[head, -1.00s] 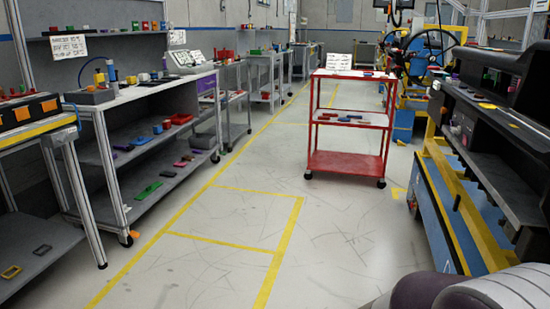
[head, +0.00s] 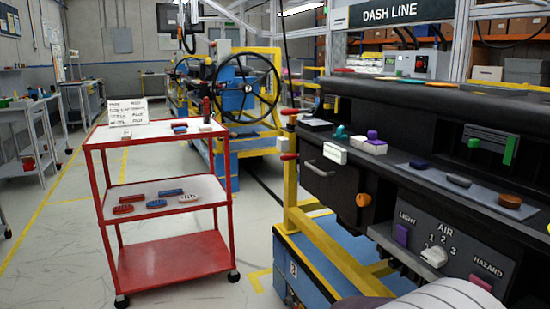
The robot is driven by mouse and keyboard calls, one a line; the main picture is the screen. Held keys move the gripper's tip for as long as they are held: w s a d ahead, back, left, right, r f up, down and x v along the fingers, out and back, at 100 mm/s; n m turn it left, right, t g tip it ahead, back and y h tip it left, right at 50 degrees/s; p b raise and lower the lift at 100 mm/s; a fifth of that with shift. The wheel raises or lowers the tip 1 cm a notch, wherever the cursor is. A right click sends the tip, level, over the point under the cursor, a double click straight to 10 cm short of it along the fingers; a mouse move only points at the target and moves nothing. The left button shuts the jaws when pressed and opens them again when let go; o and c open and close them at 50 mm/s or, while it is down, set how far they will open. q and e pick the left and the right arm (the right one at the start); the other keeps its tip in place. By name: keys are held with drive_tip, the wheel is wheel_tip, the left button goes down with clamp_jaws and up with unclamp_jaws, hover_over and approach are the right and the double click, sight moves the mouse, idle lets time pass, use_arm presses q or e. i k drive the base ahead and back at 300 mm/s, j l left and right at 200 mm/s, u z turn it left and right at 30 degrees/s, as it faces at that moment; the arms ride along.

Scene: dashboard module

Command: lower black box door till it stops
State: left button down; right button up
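The black dashboard module (head: 455,110) fills the right side of the head view. On its left end is a black box front (head: 335,190) with a silver bar handle (head: 319,168) and an orange knob (head: 363,200) at its right. This panel looks upright, and I cannot tell whether it is fully shut. Neither gripper is in view. A pale ribbed part, probably my own arm, shows at the bottom right edge below the control panel.
A red cart (head: 165,262) with small parts stands left of the dashboard. The blue and yellow stand (head: 325,262) carries the dashboard.

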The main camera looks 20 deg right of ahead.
sight(337, 187)
drive_tip(key=i+u, duration=0.1)
drive_tip(key=i, duration=0.6)
drive_tip(key=i+l+u, duration=0.15)
drive_tip(key=i, duration=0.6)
drive_tip(key=i+u, duration=0.1)
drive_tip(key=u, duration=0.35)
drive_tip(key=i+l+u, duration=0.15)
drive_tip(key=u, duration=0.35)
drive_tip(key=i+l+u, duration=0.1)
drive_tip(key=u, duration=0.35)
drive_tip(key=l+u, duration=0.15)
drive_tip(key=u, duration=0.3)
drive_tip(key=i, duration=0.05)
